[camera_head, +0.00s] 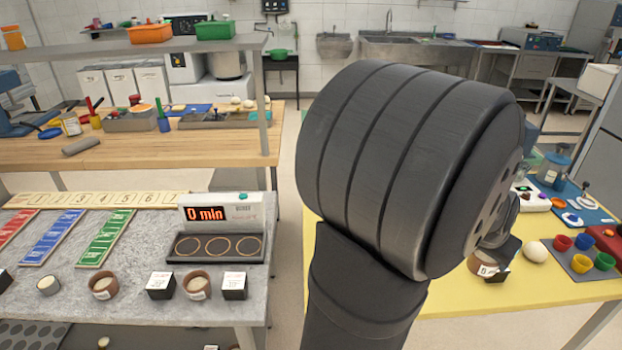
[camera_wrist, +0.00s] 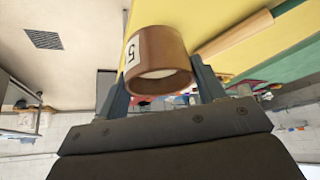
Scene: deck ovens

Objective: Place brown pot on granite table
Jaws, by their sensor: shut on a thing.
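The brown pot (camera_wrist: 158,52) has a white label reading 5 and sits between the two fingers of my gripper (camera_wrist: 162,82) in the wrist view. My gripper is shut on it. In the head view the same pot (camera_head: 483,267) shows small beside my arm, over the yellow table; whether it touches that table I cannot tell. My arm hides much of the gripper there. The granite table (camera_head: 140,305) is the grey speckled top at the left, well away from the pot.
The granite table holds two similar brown pots (camera_head: 104,287) (camera_head: 197,285), dark cubes (camera_head: 161,286), a timer (camera_head: 221,212) and colored strips (camera_head: 104,238). The yellow table (camera_head: 455,303) has an egg (camera_head: 536,252) and colored cups (camera_head: 583,263). A floor gap separates the tables.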

